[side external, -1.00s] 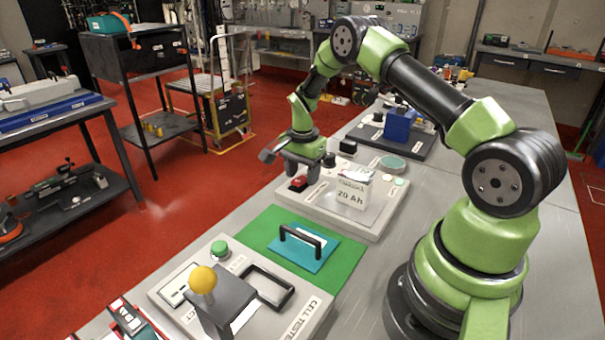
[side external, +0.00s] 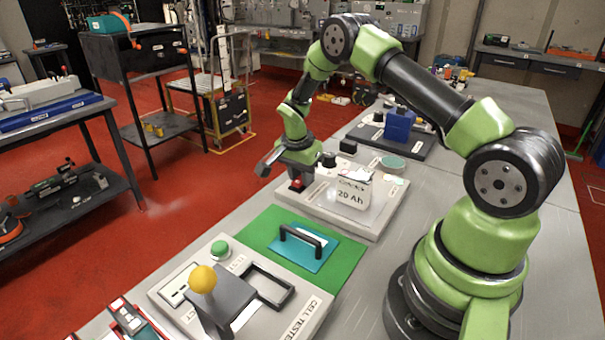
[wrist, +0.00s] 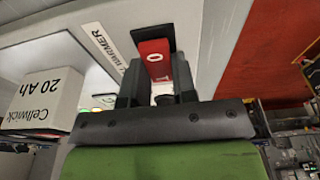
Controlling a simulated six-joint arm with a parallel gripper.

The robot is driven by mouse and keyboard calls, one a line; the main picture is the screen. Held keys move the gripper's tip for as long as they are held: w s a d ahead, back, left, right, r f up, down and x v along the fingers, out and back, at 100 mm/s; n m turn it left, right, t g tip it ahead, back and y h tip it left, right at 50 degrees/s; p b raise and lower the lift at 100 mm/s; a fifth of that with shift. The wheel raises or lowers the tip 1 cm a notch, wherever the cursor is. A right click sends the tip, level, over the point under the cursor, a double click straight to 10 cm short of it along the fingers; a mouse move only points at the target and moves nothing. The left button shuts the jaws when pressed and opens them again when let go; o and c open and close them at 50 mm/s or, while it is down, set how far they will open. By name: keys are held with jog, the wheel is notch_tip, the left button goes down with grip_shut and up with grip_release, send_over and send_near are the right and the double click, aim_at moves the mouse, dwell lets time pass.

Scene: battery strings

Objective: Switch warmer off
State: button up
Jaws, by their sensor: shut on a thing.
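The warmer (side external: 357,222) is a pale grey base on the bench, and part of its label shows in the wrist view (wrist: 108,46). Its red switch (side external: 297,185) is at the near left end of the base. In the wrist view the red switch (wrist: 154,57) shows a white "0" and stands between my two dark fingers. My gripper (side external: 297,177) is pointed down over the switch and shut on it; the fingers partly hide its sides. A white cell box marked "Cellwick 20 Ah" (side external: 352,193) stands on the warmer.
A black knob (side external: 329,160) stands just behind the switch. A green mat (side external: 345,267) with a teal handled plate (side external: 310,258) lies nearer, then the cell tester (side external: 310,313) with a yellow-knobbed lever (side external: 203,279). A blue block (side external: 399,126) stands farther back.

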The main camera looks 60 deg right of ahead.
jog(key=shift+a+h, duration=0.2)
jog(key=shift+h, duration=1)
jog(key=o, duration=0.9)
jog(key=v, duration=1)
jog(key=shift+f, duration=0.1)
jog(key=shift+a, duration=0.1)
